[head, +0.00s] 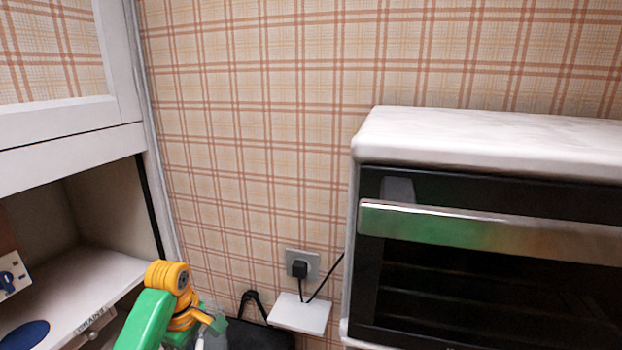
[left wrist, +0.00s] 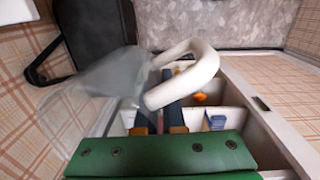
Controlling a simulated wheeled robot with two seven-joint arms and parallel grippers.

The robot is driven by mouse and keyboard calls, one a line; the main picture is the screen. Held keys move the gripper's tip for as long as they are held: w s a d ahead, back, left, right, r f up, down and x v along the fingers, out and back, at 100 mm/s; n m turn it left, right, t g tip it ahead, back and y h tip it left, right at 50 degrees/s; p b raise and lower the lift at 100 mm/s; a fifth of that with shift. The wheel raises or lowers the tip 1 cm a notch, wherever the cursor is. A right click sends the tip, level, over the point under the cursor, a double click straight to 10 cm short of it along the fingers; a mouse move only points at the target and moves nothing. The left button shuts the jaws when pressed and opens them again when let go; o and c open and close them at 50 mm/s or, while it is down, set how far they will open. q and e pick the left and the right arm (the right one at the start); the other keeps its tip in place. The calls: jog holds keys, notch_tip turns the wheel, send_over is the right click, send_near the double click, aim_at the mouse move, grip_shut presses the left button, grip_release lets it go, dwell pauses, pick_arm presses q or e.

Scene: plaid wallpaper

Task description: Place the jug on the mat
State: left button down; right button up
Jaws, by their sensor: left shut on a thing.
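The jug (left wrist: 95,92) has a clear, see-through body and a thick white handle (left wrist: 205,70) in the left wrist view. My left gripper (left wrist: 162,105) is shut on the jug at its handle; the handle partly hides the fingers. In the head view my left gripper (head: 208,325) is at the bottom edge, right of the white shelf, with only a little of the clear jug showing beside it. A flat dark blue oval (head: 25,336), which looks like the mat, lies on the shelf at the lower left, cut by the frame edge. My right gripper is not in view.
The white shelf (head: 95,278) has an open compartment and a small sign on its edge. An oven (head: 490,230) stands right. A black bag (head: 260,334) and wall socket (head: 302,263) are between them. An open drawer (left wrist: 240,97) with small items lies below the gripper.

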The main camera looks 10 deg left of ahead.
pick_arm(q)
jog(key=s+d+r+m, duration=0.2)
jog(key=d+r+m, duration=0.7)
jog(key=d+r, duration=0.55)
jog(key=s+a+f+m, duration=0.1)
jog(key=s+f+m, duration=0.5)
jog(key=s+m, duration=0.3)
notch_tip(320, 180, down, 6)
jog(key=s+n+b, duration=0.1)
jog(key=b, duration=0.5)
jog(key=shift+s+f+h, duration=0.15)
jog(key=shift+h, duration=0.15)
